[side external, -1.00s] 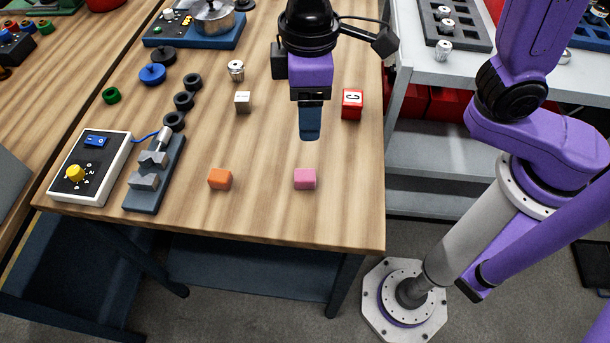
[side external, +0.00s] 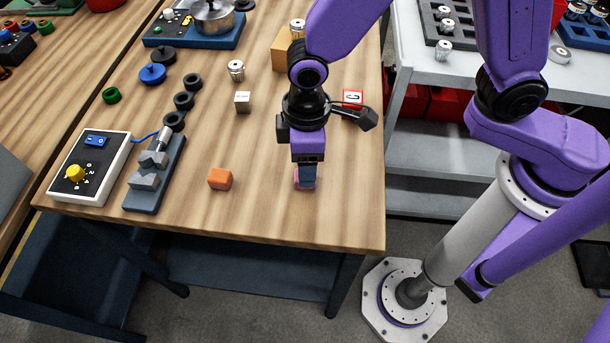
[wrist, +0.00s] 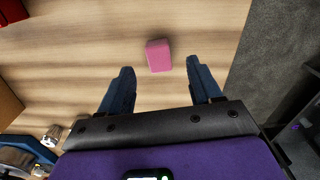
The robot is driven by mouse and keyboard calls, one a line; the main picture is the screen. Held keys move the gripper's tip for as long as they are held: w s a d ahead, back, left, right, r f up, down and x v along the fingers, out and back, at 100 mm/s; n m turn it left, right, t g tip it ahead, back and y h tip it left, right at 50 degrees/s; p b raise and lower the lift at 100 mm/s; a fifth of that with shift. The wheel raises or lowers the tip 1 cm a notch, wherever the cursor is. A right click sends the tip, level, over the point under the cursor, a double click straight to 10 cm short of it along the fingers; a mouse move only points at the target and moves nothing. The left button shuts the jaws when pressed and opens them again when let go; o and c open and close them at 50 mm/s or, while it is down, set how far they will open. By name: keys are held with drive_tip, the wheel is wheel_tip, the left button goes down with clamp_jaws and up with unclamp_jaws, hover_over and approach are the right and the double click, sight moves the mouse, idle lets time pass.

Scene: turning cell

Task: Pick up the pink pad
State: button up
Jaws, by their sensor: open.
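The pink pad (wrist: 158,55) is a small block lying on the wooden table. In the wrist view it sits just beyond my fingertips and between their lines, nearer the middle of the gap. My gripper (wrist: 159,72) is open and empty, with its two blue fingers apart. In the side external view my gripper (side external: 305,186) is low over the pink pad (side external: 297,182) and hides most of it; only a pink edge shows beside the finger. I cannot tell whether a finger touches it.
An orange block (side external: 220,179) lies to the left of the pad. A red lettered cube (side external: 353,97) stands behind, close to my wrist. A small vise (side external: 152,180) and a control box (side external: 90,168) are further left. The table front edge (side external: 250,241) is near; wood around the pad is clear.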

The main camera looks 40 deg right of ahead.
drive_tip(key=shift+w+f, duration=0.1)
drive_tip(key=shift+f, duration=2.35)
drive_tip(key=c, duration=1.1)
